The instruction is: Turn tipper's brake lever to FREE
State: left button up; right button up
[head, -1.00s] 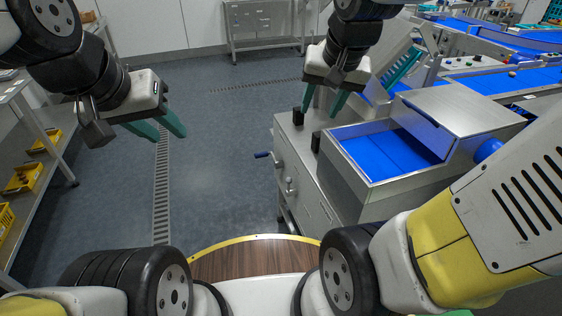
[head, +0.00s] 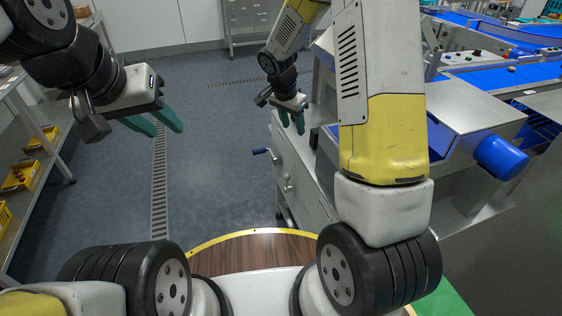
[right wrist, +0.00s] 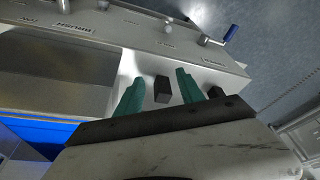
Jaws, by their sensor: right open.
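A lever with a blue grip (head: 261,151) sticks out to the left from the front of the steel cabinet (head: 300,180); it also shows at the top right of the right wrist view (right wrist: 230,34). I cannot read a FREE mark or tell whether this is the brake lever. My right gripper (head: 292,122) is open and empty above the cabinet's front left part. In the right wrist view, a black block (right wrist: 162,89) on the cabinet top shows between its teal fingers. My left gripper (head: 155,124) is open and empty over the floor, far left of the cabinet.
A small knob (head: 288,185) sits on the cabinet front, below the lever. My right arm hides much of the cabinet top. A shelf with yellow bins (head: 22,174) stands at the left. Blue conveyors (head: 490,80) lie at the right. The floor (head: 215,150) between is clear.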

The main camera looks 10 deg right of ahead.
jog(key=m+h, duration=0.1)
jog(key=m, duration=0.1)
send_over(285, 176)
jog(key=s, duration=0.2)
notch_tip(285, 176, down, 12)
jog(key=shift+m+g+h, duration=0.3)
jog(key=shift+m+g, duration=0.1)
jog(key=shift+m, duration=0.4)
jog(key=f, duration=0.3)
jog(key=a+f, duration=0.1)
jog(key=f, duration=0.3)
jog(key=w+a+f, duration=0.1)
jog(key=f, duration=0.2)
jog(key=shift+f, duration=0.35)
jog(key=x, duration=0.8)
jog(key=shift+w, duration=0.1)
grip_shut()
